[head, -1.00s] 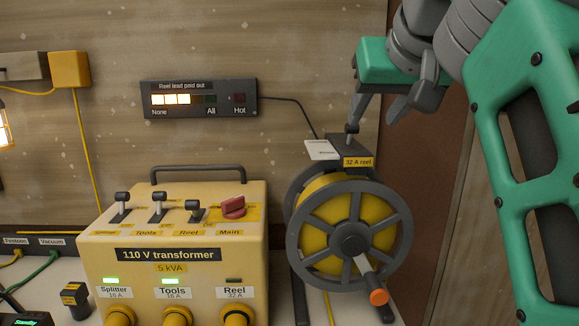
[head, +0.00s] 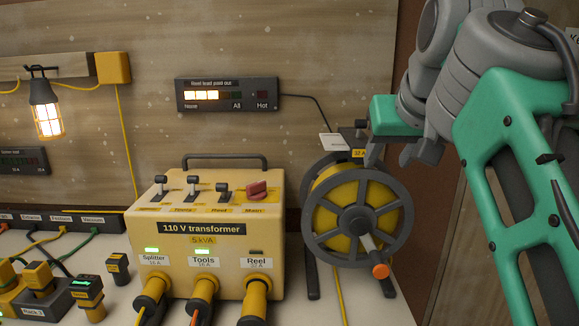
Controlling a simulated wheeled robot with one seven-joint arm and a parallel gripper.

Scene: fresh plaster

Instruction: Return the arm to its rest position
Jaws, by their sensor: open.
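My gripper (head: 392,158) is at the right of the head view, beside the upper right of the cable reel (head: 357,215). Its grey fingers point down from the green housing, apart and with nothing seen between them. The far finger is partly hidden by the reel's top bracket, and I cannot tell whether it touches the reel. My green and grey arm fills the right side of the view.
The yellow 110 V transformer (head: 215,230) stands left of the reel, with Splitter and Tools lights lit. A meter panel (head: 228,94) is on the wall above. A lit lamp (head: 46,110) hangs at left. Plugs and a rack (head: 48,302) crowd the lower left. Bare bench (head: 375,308) shows near the reel.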

